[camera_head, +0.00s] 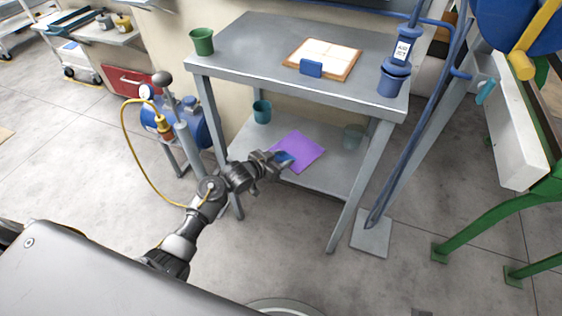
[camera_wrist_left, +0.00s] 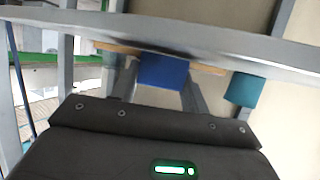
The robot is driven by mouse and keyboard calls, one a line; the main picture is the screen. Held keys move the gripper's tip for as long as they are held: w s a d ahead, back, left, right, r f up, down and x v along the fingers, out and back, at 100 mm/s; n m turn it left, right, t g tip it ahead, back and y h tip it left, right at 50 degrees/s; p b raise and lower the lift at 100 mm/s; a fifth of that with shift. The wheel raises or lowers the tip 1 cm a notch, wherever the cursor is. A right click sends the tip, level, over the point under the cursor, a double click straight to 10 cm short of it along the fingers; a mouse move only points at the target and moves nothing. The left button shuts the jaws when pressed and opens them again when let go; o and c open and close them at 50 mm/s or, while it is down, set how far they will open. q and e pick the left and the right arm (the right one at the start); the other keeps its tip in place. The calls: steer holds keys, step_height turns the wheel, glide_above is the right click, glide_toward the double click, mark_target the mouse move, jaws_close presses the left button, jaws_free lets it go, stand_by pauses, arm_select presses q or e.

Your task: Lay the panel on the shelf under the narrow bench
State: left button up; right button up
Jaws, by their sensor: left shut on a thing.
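The purple panel (camera_head: 302,150) is over the lower shelf (camera_head: 335,176) of the narrow grey bench (camera_head: 253,45). A small blue block (camera_head: 285,159) is at its near left edge. My left gripper (camera_head: 279,163) reaches in from the front and is shut on this block. In the left wrist view, the block (camera_wrist_left: 163,72) sits between the fingers, with a thin wood-coloured edge behind it, close to the grey shelf edge (camera_wrist_left: 200,33). I cannot tell whether the panel touches the shelf. My right gripper is not in view.
A teal cup (camera_head: 262,111) stands at the shelf's back left, a pale cup (camera_head: 353,136) at its back right. Bench legs flank the opening; a blue tank (camera_head: 188,125) stands left.

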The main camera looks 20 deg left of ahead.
arm_select(q)
steer(key=shift+f, duration=0.15)
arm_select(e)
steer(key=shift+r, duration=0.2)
arm_select(q)
steer(key=shift+f, duration=0.2)
steer(key=o, duration=1)
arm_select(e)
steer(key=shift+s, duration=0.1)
arm_select(q)
steer(key=shift+r, duration=0.2)
steer(key=p+v, duration=0.3)
steer(key=v, duration=0.9)
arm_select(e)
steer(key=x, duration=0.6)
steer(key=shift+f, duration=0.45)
